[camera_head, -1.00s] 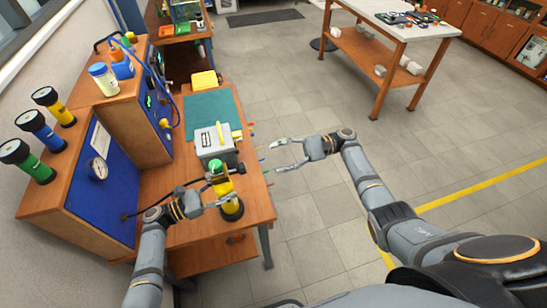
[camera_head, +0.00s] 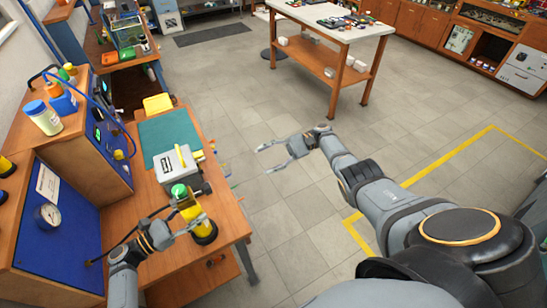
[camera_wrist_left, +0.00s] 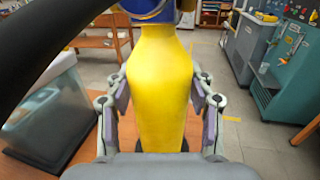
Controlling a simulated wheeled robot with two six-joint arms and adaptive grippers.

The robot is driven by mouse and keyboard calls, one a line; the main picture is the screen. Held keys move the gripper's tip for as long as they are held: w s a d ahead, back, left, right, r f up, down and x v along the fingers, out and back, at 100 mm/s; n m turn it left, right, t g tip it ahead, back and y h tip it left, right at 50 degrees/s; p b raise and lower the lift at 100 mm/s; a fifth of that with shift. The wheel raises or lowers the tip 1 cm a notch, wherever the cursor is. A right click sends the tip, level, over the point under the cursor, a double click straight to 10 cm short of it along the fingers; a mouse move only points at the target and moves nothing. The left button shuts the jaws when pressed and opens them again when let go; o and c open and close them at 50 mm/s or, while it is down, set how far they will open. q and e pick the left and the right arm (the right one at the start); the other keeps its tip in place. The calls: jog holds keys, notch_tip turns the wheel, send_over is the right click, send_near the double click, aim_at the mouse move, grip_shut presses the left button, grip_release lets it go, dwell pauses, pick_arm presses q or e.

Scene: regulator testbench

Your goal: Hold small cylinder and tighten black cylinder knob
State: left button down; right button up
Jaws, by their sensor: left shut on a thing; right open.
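A small yellow cylinder (camera_head: 191,212) stands on the wooden workbench near its front right edge, with a dark base (camera_head: 206,238). My left gripper (camera_head: 196,224) is shut on it, fingers on either side. In the left wrist view the yellow cylinder (camera_wrist_left: 160,85) fills the middle between the two fingers and narrows toward a blue and metal part (camera_wrist_left: 150,10) at its top. A green round part (camera_head: 179,190) shows at its upper end in the head view. My right gripper (camera_head: 272,158) is open and empty, over the floor right of the bench. I cannot clearly make out the black knob.
A grey box (camera_head: 177,168) sits behind the cylinder, by a green mat (camera_head: 168,133). A blue gauge panel (camera_head: 45,235) and bottles (camera_head: 42,117) stand at left. A dark hose crosses near my left gripper. The floor (camera_head: 300,220) right of the bench is clear.

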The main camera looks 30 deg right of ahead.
pick_arm(q)
jog(key=shift+f, duration=0.1)
jog(key=shift+c, duration=2.1)
grip_release()
jog(key=v, duration=0.7)
notch_tip(320, 180, up, 11)
jog(key=shift+a+f, duration=0.2)
